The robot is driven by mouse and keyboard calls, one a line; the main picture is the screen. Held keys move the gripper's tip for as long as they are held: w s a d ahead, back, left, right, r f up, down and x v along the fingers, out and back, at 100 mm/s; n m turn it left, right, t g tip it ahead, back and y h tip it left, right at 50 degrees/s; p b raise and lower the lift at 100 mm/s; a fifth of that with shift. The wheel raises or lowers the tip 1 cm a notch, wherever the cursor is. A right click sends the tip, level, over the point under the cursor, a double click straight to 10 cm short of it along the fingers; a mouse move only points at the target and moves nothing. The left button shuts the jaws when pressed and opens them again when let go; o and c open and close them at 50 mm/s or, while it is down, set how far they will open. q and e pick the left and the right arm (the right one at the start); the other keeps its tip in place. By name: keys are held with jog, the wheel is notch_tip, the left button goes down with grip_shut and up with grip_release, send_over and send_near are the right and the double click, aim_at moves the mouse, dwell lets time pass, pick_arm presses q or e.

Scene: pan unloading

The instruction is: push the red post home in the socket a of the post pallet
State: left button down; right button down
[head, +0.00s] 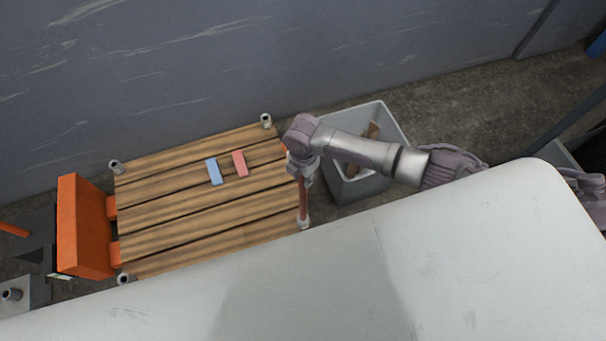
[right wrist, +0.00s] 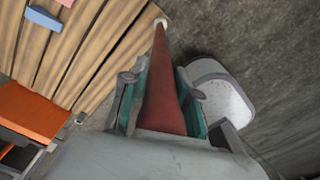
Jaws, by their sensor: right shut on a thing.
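The red post (head: 303,200) stands nearly upright at the near right corner of the wooden post pallet (head: 190,230). Its lower end meets the pale socket (head: 303,224) there; how deep it sits I cannot tell. My right gripper (head: 302,178) is shut on the post's upper part. In the right wrist view the red post (right wrist: 168,95) runs between the two teal fingers to the pale socket (right wrist: 161,21) at the pallet's edge. Other corner sockets show at the back left (head: 115,166), back right (head: 265,119) and front left (head: 124,278). My left gripper is not in view.
A blue block (head: 214,171) and a pink block (head: 240,163) lie on the pallet. A grey bin (head: 345,191) with brown pieces stands to its right. A white table (head: 480,240) fills the near side. An orange unit (head: 83,228) is at the left, a grey wall (head: 180,70) behind.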

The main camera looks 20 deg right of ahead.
jog(key=shift+f+b, duration=0.5)
jog(key=shift+f, duration=0.2)
dwell(0.4)
jog(key=c, duration=0.8)
grip_release()
notch_tip(320, 180, up, 12)
